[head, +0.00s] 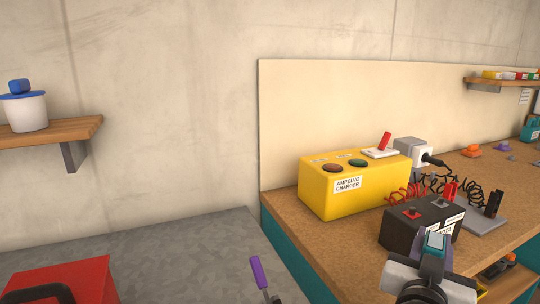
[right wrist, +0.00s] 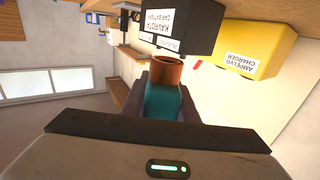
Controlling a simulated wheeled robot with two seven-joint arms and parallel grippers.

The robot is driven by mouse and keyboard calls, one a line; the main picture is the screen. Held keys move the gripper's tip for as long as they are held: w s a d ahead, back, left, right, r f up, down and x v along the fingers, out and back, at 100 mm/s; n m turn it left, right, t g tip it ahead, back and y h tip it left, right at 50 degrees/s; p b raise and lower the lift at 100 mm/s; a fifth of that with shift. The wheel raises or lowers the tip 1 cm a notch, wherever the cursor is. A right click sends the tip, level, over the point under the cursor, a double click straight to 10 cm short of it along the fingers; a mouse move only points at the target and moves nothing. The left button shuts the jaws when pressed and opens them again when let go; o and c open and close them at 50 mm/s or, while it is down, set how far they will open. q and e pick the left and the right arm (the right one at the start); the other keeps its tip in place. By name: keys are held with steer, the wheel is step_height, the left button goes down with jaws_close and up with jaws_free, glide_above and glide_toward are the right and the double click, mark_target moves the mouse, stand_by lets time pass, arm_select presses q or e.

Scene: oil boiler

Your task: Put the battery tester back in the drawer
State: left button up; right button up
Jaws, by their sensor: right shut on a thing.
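My right gripper (head: 432,268) is in the lower right of the head view, in front of the bench edge and the black car battery (head: 404,236). It is shut on a small teal device, which I take for the battery tester (head: 434,243). In the right wrist view the tester (right wrist: 163,104) stands out between the fingers, with a brown ring-like end near the battery (right wrist: 178,22). An open wooden drawer or compartment (head: 508,283) seems to show at the lower right; its inside is mostly hidden. My left gripper is not in view.
A red box (head: 75,280) and a purple-handled tool (head: 258,272) are at the lower left. A shelf (head: 80,132) is above.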

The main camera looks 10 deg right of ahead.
steer(key=s+a+f+n+t+y, duration=0.4)
steer(key=s+a+f+n+y, duration=0.4)
steer(key=s+a+y, duration=0.3)
steer(key=s+a+f, duration=0.1)
steer(key=a, duration=0.3)
steer(key=shift+s+a+f+y, duration=0.3)
steer(key=shift+s+f+y, duration=0.05)
steer(key=shift+f+y, duration=0.05)
